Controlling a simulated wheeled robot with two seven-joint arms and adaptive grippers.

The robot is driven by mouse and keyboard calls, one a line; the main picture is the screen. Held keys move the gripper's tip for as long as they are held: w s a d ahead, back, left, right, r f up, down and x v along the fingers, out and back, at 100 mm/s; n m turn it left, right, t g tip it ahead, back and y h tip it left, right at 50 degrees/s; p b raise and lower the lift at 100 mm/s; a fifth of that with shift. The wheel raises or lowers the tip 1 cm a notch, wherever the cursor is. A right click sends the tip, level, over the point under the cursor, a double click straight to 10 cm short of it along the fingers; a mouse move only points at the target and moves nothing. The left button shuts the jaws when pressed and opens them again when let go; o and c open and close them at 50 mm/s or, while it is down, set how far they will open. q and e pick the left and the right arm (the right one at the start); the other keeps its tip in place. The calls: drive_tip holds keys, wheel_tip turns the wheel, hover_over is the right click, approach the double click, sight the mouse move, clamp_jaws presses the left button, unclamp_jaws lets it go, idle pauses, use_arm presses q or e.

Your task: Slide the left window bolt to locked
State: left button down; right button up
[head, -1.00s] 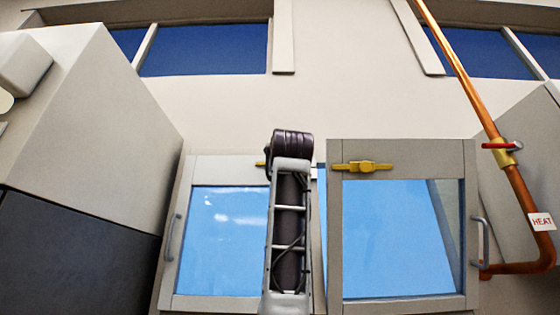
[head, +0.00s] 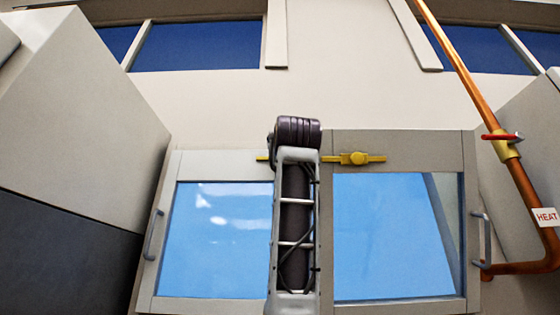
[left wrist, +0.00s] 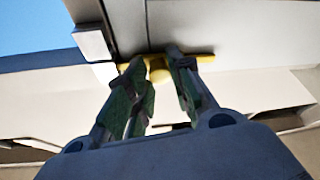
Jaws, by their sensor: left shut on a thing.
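The left window (head: 225,166) is a grey-framed pane with blue glass, beside a similar right window (head: 400,145). A yellow end of the left window bolt (head: 262,158) shows just left of my upright left arm in the head view. The rest of that bolt is hidden behind the arm. In the left wrist view, my left gripper (left wrist: 158,75) has its dark green fingers on either side of the bolt's round yellow knob (left wrist: 158,72), shut on it. The yellow bar runs out past both fingers along the frame. My right gripper is in neither view.
A yellow bolt (head: 355,158) sits atop the right window, close to my arm. A copper pipe (head: 522,190) with a red-handled valve (head: 502,137) runs down the right side. A large grey cabinet (head: 80,130) stands at the left.

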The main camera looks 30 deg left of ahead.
use_arm(q)
drive_tip(key=shift+r, duration=0.1)
drive_tip(key=c, duration=1.6)
unclamp_jaws()
drive_tip(key=shift+d, duration=0.1)
drive_tip(key=o, duration=0.4)
drive_tip(key=shift+w+d, duration=0.1)
drive_tip(key=shift+d, duration=0.05)
drive_tip(key=shift+c, duration=0.2)
drive_tip(key=v, duration=1.2)
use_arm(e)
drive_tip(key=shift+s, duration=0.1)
